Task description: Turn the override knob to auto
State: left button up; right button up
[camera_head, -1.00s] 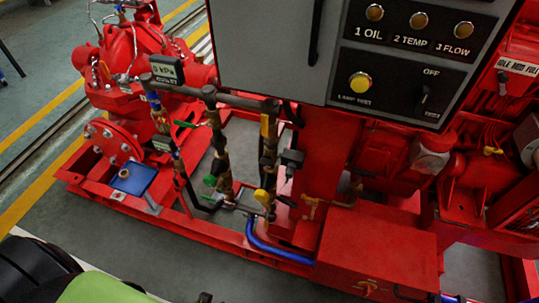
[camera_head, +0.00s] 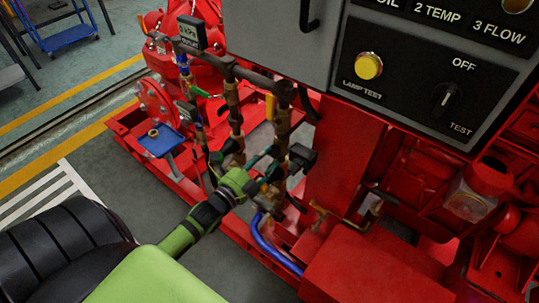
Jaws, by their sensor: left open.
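A black rotary knob (camera_head: 446,98) sits on the black control panel (camera_head: 400,93), with OFF above it and TEST below it. Its pointer stands close to upright. I can read no override or auto label in view. My left arm reaches in from the lower left. My left gripper (camera_head: 268,172) is open and empty, in front of the pipework, left of and below the knob and well apart from it. Its fingers are small and hard to separate from the valves behind. My right gripper is not in view.
A yellow lamp-test button (camera_head: 369,66) is left of the knob. The grey cabinet (camera_head: 262,38) overhangs the dark pipes and valves (camera_head: 232,105). A red box (camera_head: 365,270) stands at the lower middle, with a blue hose (camera_head: 270,245) beside it. Open floor lies at left.

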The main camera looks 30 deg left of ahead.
pick_arm(q)
jog(key=shift+w, duration=0.95)
jog(key=shift+w+d, duration=0.1)
jog(key=shift+w, duration=0.05)
jog(key=shift+c, duration=0.4)
grip_shut()
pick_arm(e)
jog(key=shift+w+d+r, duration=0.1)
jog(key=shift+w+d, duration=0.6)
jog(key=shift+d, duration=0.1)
